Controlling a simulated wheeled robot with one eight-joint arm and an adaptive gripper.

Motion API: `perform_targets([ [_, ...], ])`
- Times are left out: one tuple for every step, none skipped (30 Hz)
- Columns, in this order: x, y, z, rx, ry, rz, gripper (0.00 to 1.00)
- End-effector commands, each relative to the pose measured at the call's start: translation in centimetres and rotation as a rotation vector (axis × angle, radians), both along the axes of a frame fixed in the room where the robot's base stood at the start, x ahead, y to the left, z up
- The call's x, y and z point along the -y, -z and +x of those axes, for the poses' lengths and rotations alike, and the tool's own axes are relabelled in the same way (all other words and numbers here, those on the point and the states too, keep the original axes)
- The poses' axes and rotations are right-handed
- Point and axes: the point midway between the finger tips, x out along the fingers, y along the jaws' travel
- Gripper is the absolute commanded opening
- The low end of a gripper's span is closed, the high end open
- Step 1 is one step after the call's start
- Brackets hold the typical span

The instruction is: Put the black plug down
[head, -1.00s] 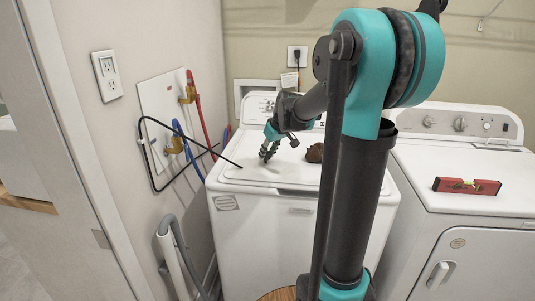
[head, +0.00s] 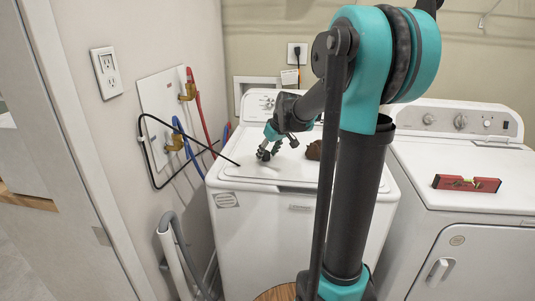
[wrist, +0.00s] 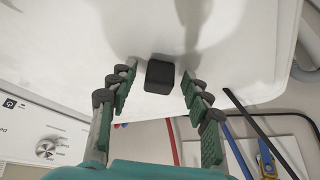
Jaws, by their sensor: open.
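The black plug (wrist: 159,76), a small dark block, rests on the white lid of the left washing machine (head: 262,234) in the wrist view. My gripper (wrist: 158,72) is open, with one green-padded finger on each side of the plug and a gap on both sides. In the head view my gripper (head: 268,151) is low over the washer lid, near its left part. The plug cannot be made out there, hidden by the fingers.
A brown lump (head: 314,150) lies on the lid right of my gripper. A thin black hose (head: 146,150) reaches over the lid's left edge. A red level (head: 466,184) lies on the right-hand machine (head: 480,247). The lid's front is clear.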

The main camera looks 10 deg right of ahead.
Motion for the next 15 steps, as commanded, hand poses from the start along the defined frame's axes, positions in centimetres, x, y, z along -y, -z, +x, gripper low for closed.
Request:
perform_targets([
  [0.0, 0.0, 0.0, 0.0, 0.0, 0.0, 0.49],
  [0.0, -0.1, 0.0, 0.0, 0.0, 0.0, 0.49],
  [0.0, -0.2, 0.0, 0.0, 0.0, 0.0, 0.49],
  [0.0, -0.4, 0.0, 0.0, 0.0, 0.0, 0.49],
  [0.0, -0.6, 0.0, 0.0, 0.0, 0.0, 0.49],
  [0.0, -1.0, 0.0, 0.0, 0.0, 0.0, 0.49],
  [0.0, -1.4, 0.0, 0.0, 0.0, 0.0, 0.49],
  [0.1, -1.8, -0.3, 0.0, 0.001, 0.0, 0.49],
  [0.3, -2.5, -0.6, 0.0, 0.001, 0.0, 0.49],
  [0.4, -3.0, -0.9, 0.0, 0.001, 0.0, 0.49],
  [0.6, -3.6, -1.2, 0.0, 0.0, 0.0, 0.49],
  [0.7, -4.4, -1.5, 0.0, 0.0, 0.0, 0.49],
  [0.9, -5.0, -1.8, -0.001, 0.0, 0.0, 0.49],
  [1.0, -5.6, -2.1, 0.0, 0.0, -0.001, 0.49],
  [1.2, -6.3, -2.4, -0.001, 0.001, -0.001, 0.49],
])
